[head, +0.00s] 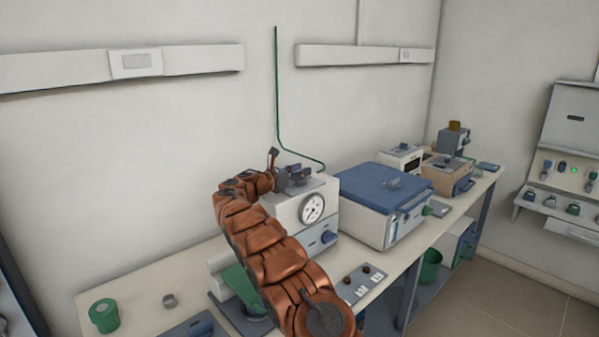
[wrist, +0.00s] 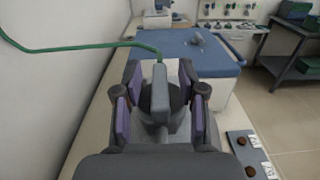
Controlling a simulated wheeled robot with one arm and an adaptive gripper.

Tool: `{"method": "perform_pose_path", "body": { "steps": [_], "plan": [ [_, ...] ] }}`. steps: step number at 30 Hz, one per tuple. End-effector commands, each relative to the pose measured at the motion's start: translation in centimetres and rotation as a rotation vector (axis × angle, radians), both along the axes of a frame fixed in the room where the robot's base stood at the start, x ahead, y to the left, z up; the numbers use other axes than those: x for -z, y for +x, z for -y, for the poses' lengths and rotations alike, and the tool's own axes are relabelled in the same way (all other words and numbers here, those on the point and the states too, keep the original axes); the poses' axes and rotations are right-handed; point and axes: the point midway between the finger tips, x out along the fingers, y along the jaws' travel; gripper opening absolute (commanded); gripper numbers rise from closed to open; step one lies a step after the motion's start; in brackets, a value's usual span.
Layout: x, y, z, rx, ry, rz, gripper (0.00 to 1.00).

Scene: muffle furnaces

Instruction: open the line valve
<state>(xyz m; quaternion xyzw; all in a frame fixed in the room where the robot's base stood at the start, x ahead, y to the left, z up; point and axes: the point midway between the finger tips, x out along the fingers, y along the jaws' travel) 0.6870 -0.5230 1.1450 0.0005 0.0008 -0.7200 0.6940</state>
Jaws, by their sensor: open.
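The line valve shows in the wrist view as a grey upright lever (wrist: 160,88) on a dark round body, with the green line (wrist: 75,47) running to it from the left. My gripper (wrist: 160,105) is open, with one purple-padded finger on each side of the lever. A gap shows on both sides, so the pads look apart from it. In the head view my gripper (head: 294,177) is above the white unit with a round gauge (head: 312,208). The green line (head: 278,100) comes down the wall to the top of this unit. My gripper hides most of the valve there.
A blue-lidded furnace (head: 385,188) stands just right of the gauge unit. A panel with two brown knobs (head: 362,284) lies at the bench's front edge. The wall is close behind.

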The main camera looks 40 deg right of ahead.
Motion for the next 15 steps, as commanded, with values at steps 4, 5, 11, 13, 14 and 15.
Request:
{"method": "perform_pose_path", "body": {
  "steps": [4, 5, 11, 13, 14, 15],
  "plan": [
    [-0.1, 0.1, -0.4, -0.002, 0.000, 0.000, 0.41],
    [-0.1, 0.1, -0.7, -0.002, 0.000, 0.000, 0.41],
    [-0.3, 0.2, -3.4, -0.003, -0.003, 0.000, 0.41],
    [-0.1, 0.3, -4.9, -0.003, -0.001, -0.002, 0.41],
    [-0.1, 0.3, -5.4, -0.002, -0.001, -0.002, 0.41],
    [-0.1, 0.3, -6.3, -0.001, -0.002, -0.002, 0.41]
  ]
}}
